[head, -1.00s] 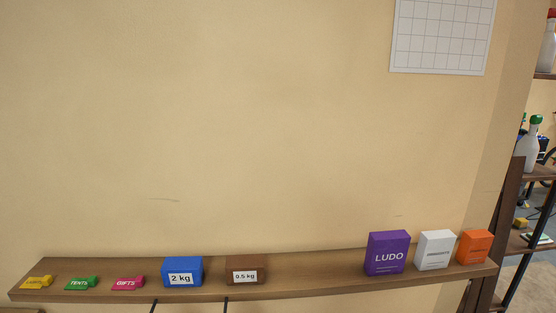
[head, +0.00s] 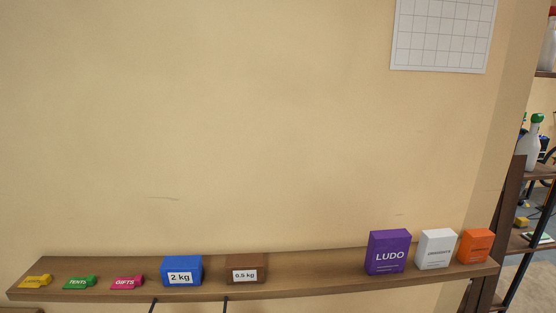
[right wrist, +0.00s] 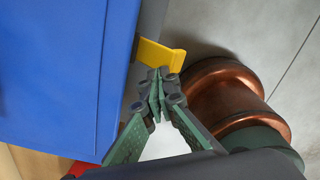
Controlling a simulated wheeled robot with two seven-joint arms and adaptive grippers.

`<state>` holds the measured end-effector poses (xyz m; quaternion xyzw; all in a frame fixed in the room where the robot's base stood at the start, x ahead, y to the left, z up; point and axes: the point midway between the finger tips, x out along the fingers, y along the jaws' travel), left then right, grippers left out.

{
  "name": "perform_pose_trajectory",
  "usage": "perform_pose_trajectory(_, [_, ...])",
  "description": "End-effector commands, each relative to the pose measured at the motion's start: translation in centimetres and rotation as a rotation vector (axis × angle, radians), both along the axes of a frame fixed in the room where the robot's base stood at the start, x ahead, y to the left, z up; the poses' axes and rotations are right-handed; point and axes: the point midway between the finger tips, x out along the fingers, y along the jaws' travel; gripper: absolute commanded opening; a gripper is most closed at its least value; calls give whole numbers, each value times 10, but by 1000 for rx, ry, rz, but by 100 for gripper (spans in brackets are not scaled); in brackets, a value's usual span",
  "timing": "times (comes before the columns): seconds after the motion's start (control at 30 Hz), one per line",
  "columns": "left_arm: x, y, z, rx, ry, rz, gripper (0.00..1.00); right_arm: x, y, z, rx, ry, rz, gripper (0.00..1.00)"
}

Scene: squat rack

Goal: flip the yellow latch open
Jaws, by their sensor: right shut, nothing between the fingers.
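The yellow latch (right wrist: 161,55) shows in the right wrist view, sticking out to the right from the edge of a blue panel (right wrist: 65,75). My right gripper (right wrist: 158,76) is shut and empty, with its fingertips right at the lower edge of the latch. I cannot tell whether they touch it. The latch's left end is partly hidden at the panel's edge. The latch is not in the head view, and neither gripper shows there.
A copper-coloured rounded object (right wrist: 225,92) stands close to the right of my right gripper. Grey floor (right wrist: 270,35) lies beyond. In the head view, a wooden shelf (head: 320,278) holds a blue 2 kg box (head: 182,268), a purple LUDO box (head: 388,250) and other small boxes.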

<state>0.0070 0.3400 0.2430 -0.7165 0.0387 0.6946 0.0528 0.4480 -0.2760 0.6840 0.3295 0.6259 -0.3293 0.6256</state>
Motion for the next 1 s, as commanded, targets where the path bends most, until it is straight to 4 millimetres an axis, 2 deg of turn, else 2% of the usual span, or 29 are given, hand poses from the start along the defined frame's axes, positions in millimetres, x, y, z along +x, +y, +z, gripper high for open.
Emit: perform_pose_trajectory(1.0, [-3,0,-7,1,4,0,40,0,0,-20,-1,0,0,0])
